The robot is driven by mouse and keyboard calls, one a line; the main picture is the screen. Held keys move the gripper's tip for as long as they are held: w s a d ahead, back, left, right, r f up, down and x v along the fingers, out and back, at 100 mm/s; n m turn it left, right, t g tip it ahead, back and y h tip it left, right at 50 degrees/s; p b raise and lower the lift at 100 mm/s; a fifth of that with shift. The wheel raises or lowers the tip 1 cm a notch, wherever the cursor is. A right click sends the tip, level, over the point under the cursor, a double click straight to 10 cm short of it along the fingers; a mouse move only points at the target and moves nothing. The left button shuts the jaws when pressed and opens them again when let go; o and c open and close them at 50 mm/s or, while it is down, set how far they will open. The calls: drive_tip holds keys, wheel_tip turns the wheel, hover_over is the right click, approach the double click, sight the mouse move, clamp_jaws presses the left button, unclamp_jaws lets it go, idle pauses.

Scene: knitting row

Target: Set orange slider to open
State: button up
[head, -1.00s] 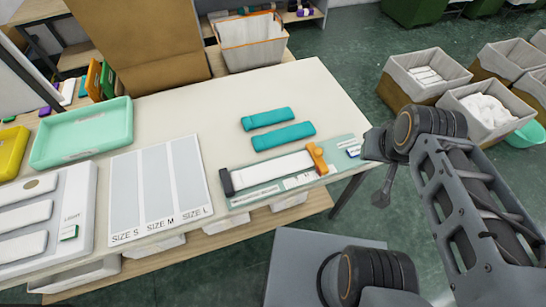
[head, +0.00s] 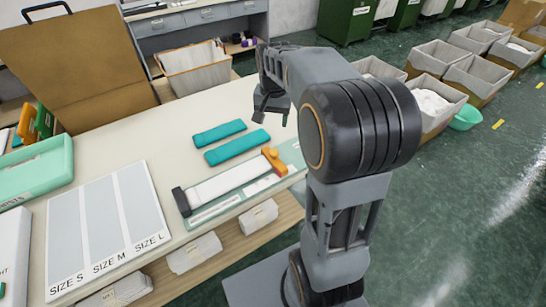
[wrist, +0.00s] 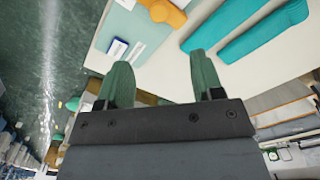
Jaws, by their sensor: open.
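The orange slider (head: 273,160) sits at the right end of a white bar (head: 228,182) on a pale green mat (head: 206,217). A dark block (head: 181,201) is at the bar's left end. My gripper (head: 270,116) is above the table's far right part, beyond the slider and apart from it. In the wrist view my gripper's two green fingers (wrist: 155,78) are spread with nothing between them. There the orange slider (wrist: 165,12) shows at the top edge, partly cut off, beyond the fingertips.
Two teal bars (head: 237,147) lie just behind the white bar. A size chart (head: 105,225) and a mint tray (head: 38,172) are to the left. A fabric bin (head: 195,75) stands behind the table. Bare tabletop lies between chart and bars.

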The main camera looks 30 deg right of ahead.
sight(274, 152)
drive_tip(key=f, duration=1)
drive_tip(key=w+d+f, duration=0.1)
drive_tip(key=f, duration=0.4)
drive_tip(key=shift+f, duration=0.1)
clamp_jaws()
drive_tip(key=shift+w, duration=0.1)
